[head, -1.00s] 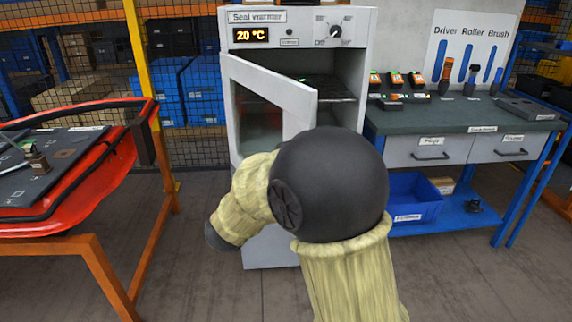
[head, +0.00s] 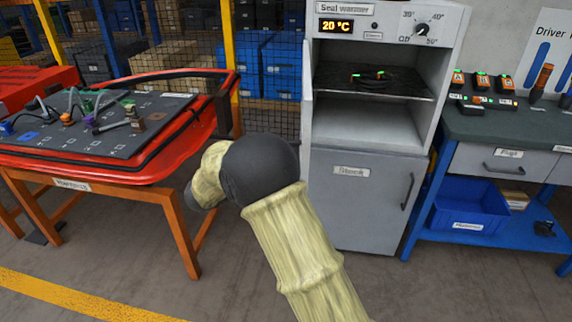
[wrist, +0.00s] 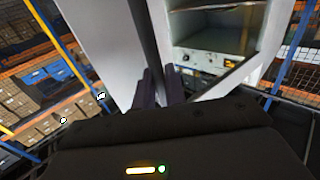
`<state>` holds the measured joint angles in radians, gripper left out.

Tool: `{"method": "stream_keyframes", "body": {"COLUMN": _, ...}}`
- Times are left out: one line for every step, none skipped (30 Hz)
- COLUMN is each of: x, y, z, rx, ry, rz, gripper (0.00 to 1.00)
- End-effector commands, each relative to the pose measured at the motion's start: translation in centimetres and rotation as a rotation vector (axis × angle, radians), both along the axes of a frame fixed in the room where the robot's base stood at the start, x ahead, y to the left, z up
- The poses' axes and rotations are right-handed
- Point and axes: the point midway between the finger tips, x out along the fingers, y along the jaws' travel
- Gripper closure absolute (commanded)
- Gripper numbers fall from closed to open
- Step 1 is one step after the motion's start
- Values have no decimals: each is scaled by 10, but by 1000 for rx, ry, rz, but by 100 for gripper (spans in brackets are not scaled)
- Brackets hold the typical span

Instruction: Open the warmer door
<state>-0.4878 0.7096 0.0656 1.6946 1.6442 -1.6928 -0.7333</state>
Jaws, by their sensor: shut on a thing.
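The seal warmer (head: 385,25) is a light grey cabinet with a 20 °C display and a knob. Its upper compartment is uncovered, and a dark ring with green marks (head: 370,76) lies on the shelf. The warmer door (head: 307,112) stands swung out wide at the left side, seen nearly edge-on in the head view. In the wrist view the door is a pale panel (wrist: 100,45) in front of my gripper (wrist: 160,88). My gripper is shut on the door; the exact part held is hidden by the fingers. In the head view my own arm hides the gripper.
A red tray (head: 190,150) on an orange stand (head: 180,225) is close at the left, beside my arm. A workbench (head: 480,125) with drawers and a blue bin (head: 468,208) stands at the right. A mesh fence is behind. The floor in front is clear.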

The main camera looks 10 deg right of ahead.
Motion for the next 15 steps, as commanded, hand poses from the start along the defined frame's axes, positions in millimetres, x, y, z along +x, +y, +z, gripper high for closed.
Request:
{"method": "stream_keyframes", "body": {"x": 2, "y": -2, "z": 4, "rx": -4, "ry": -9, "rz": -4, "gripper": 100}}
{"method": "stream_keyframes", "body": {"x": 2, "y": -2, "z": 4, "rx": -5, "ry": -10, "rz": -5, "gripper": 100}}
{"method": "stream_keyframes", "body": {"x": 2, "y": -2, "z": 4, "rx": -5, "ry": -10, "rz": -6, "gripper": 100}}
{"method": "stream_keyframes", "body": {"x": 2, "y": -2, "z": 4, "rx": -5, "ry": -10, "rz": -6, "gripper": 100}}
{"method": "stream_keyframes", "body": {"x": 2, "y": -2, "z": 4, "rx": -5, "ry": -10, "rz": -6, "gripper": 100}}
{"method": "stream_keyframes", "body": {"x": 2, "y": -2, "z": 4, "rx": -4, "ry": -10, "rz": -6, "gripper": 100}}
{"method": "stream_keyframes", "body": {"x": 2, "y": -2, "z": 4, "rx": -4, "ry": -10, "rz": -6, "gripper": 100}}
{"method": "stream_keyframes", "body": {"x": 2, "y": -2, "z": 4, "rx": -4, "ry": -10, "rz": -5, "gripper": 100}}
{"method": "stream_keyframes", "body": {"x": 2, "y": -2, "z": 4, "rx": -4, "ry": -10, "rz": -5, "gripper": 100}}
{"method": "stream_keyframes", "body": {"x": 2, "y": -2, "z": 4, "rx": -4, "ry": -10, "rz": -5, "gripper": 100}}
{"method": "stream_keyframes", "body": {"x": 2, "y": -1, "z": 4, "rx": -4, "ry": -10, "rz": -5, "gripper": 100}}
{"method": "stream_keyframes", "body": {"x": 2, "y": -1, "z": 5, "rx": -4, "ry": -10, "rz": -5, "gripper": 84}}
{"method": "stream_keyframes", "body": {"x": 2, "y": -1, "z": 5, "rx": -4, "ry": -10, "rz": -4, "gripper": 78}}
{"method": "stream_keyframes", "body": {"x": 2, "y": -1, "z": 4, "rx": -3, "ry": -10, "rz": -4, "gripper": 72}}
{"method": "stream_keyframes", "body": {"x": 2, "y": -1, "z": 4, "rx": -4, "ry": -9, "rz": -3, "gripper": 71}}
